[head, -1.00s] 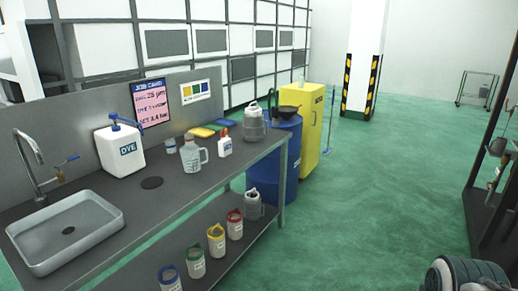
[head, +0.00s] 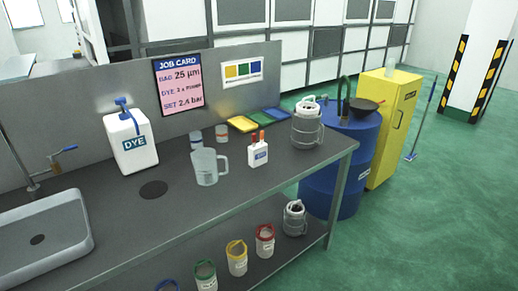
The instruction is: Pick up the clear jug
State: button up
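The clear jug (head: 206,167) stands upright on the dark grey bench top (head: 118,222), its handle to the right. It is translucent and looks empty, though its inside is hard to make out. Small lidded pots (head: 196,141) stand just behind it, and a white holder with red-topped bottles (head: 258,153) stands to its right. My gripper is not in view.
A white dye container (head: 131,146) with a blue pump and a sink (head: 45,235) are to the left. A metal canister (head: 306,128) stands at the bench's right end. A blue drum (head: 340,165) and yellow cabinet (head: 388,130) stand beyond.

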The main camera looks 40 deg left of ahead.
aim_at(212, 167)
jog(key=u, duration=0.35)
jog(key=i, duration=1.4)
jog(key=u, duration=1.5)
jog(key=i, duration=0.8)
jog(key=u, duration=1.25)
jog(key=i, duration=0.25)
